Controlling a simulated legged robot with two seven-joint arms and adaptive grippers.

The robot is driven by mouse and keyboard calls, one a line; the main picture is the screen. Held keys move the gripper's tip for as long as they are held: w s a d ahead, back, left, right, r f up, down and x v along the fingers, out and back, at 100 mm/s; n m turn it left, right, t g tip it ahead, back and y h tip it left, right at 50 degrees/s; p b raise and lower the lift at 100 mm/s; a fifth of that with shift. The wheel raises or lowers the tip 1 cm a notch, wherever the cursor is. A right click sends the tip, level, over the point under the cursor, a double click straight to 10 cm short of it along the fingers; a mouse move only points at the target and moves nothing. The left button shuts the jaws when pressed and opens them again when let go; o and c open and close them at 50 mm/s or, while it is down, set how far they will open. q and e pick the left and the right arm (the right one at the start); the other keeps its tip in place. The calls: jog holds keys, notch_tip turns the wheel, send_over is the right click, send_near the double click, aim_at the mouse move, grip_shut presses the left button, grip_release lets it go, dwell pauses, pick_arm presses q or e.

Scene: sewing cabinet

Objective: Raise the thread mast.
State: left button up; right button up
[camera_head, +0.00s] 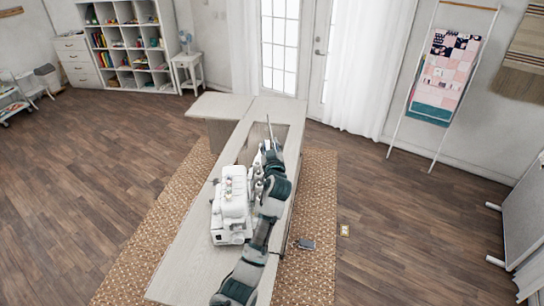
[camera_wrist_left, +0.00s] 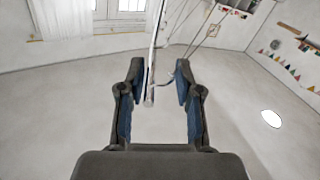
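The white sewing machine (camera_head: 232,205) stands on the long pale cabinet top, to the left of my left arm. A thin rod, apparently the thread mast (camera_head: 269,127), shows at the far end of my left gripper (camera_head: 270,146). In the wrist view the slim pale rod (camera_wrist_left: 152,62) stands between the two fingers of my left gripper (camera_wrist_left: 160,68), nearer the left finger, with a gap on the right. The fingers are apart; firm contact with the rod cannot be made out. A small curved hook (camera_wrist_left: 171,76) shows beside it. My right gripper is not in view.
The cabinet top (camera_head: 178,268) is bare left of the machine, and its side leaf (camera_head: 220,105) is clear. A woven rug (camera_head: 135,265) lies beneath. A small dark object (camera_head: 306,244) lies right of the cabinet. A quilt ladder (camera_head: 440,75) leans at the right wall.

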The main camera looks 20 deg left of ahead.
pick_arm(q)
jog(key=v, duration=0.9)
jog(key=shift+s, duration=0.2)
